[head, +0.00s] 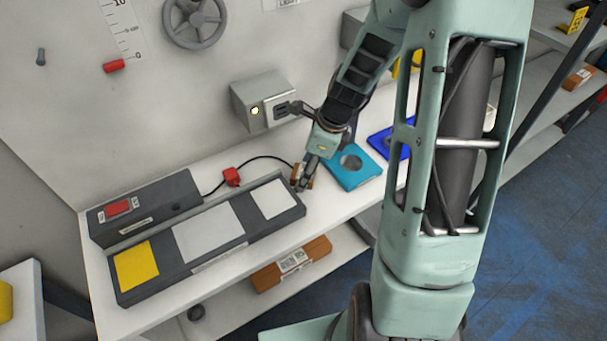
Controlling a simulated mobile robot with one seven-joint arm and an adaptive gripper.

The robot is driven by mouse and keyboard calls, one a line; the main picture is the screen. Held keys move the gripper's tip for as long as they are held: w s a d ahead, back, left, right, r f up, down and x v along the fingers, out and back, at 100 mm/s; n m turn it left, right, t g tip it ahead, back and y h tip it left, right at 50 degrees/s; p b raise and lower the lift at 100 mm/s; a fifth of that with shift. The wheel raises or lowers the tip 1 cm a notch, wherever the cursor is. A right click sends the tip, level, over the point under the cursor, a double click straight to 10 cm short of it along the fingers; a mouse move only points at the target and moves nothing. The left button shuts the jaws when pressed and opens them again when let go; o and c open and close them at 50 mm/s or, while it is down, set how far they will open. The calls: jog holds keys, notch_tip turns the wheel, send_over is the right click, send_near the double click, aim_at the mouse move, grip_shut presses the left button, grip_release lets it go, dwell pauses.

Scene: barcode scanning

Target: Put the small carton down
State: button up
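The small carton (296,174) is brown with a pale label. It shows small and partly covered by the fingers at the right end of the grey scanning station (240,232), beside the teal plate (358,177). My gripper (304,176) points down, with its fingers at the carton and apparently shut on it. The carton's underside is hidden, so I cannot tell whether it touches the white bench (92,252).
A grey wall box (248,105) stands close behind my wrist. A blue plate (384,143) is to the right. A larger brown carton (275,277) with a barcode label rests on the lower shelf.

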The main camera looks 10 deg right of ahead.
jog(key=shift+a+f, duration=0.1)
jog(key=shift+f, duration=0.2)
jog(key=shift+c, duration=0.3)
jog(key=c, duration=1.4)
jog(key=shift+r, duration=0.1)
jog(key=shift+r, duration=0.1)
